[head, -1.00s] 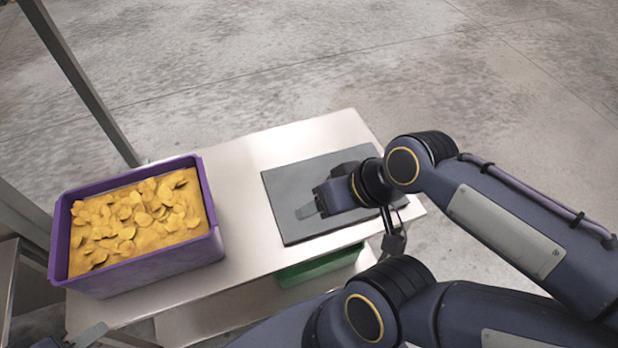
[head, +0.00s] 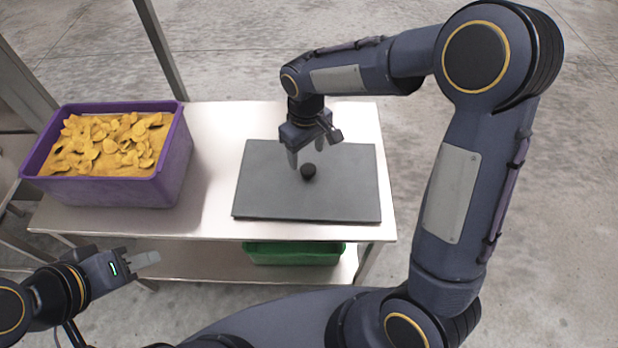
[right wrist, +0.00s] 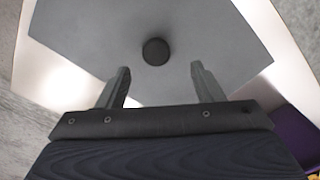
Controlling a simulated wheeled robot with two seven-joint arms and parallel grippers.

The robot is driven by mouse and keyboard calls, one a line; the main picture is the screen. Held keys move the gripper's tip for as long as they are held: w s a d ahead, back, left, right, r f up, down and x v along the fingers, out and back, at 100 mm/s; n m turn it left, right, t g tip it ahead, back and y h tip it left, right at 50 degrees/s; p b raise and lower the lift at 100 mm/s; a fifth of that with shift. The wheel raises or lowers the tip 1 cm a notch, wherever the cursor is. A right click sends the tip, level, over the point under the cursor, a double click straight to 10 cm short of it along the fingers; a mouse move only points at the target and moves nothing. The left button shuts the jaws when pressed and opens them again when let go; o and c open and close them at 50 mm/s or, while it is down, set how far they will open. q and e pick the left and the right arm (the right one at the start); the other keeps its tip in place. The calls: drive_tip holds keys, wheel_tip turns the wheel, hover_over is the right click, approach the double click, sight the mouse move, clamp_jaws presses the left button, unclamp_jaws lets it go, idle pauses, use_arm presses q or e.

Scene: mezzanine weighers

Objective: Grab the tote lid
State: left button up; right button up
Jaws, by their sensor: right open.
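The tote lid (head: 270,190) is a flat dark grey panel with a round black knob (head: 308,170) in its middle. It lies on the right part of the pale table. In the right wrist view the lid (right wrist: 90,40) fills the upper part and the knob (right wrist: 155,51) shows just beyond the fingertips. My right gripper (head: 306,158) is open above the lid, pointing down, with the knob close by and not clasped. It also shows in the right wrist view (right wrist: 160,72). My left gripper (head: 148,259) is low at the left, in front of the table and away from the lid; its finger gap is unclear.
A purple tote (head: 172,160) full of yellow chips stands on the left of the table (head: 215,135). A green tote (head: 290,256) sits on the lower shelf below the lid. Metal posts (head: 165,55) rise behind the purple tote.

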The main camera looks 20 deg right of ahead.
sight(308, 168)
drive_tip(key=f, duration=0.6)
drive_tip(key=shift+w+d+f, duration=0.2)
drive_tip(key=shift+d+f, duration=0.05)
clamp_jaws()
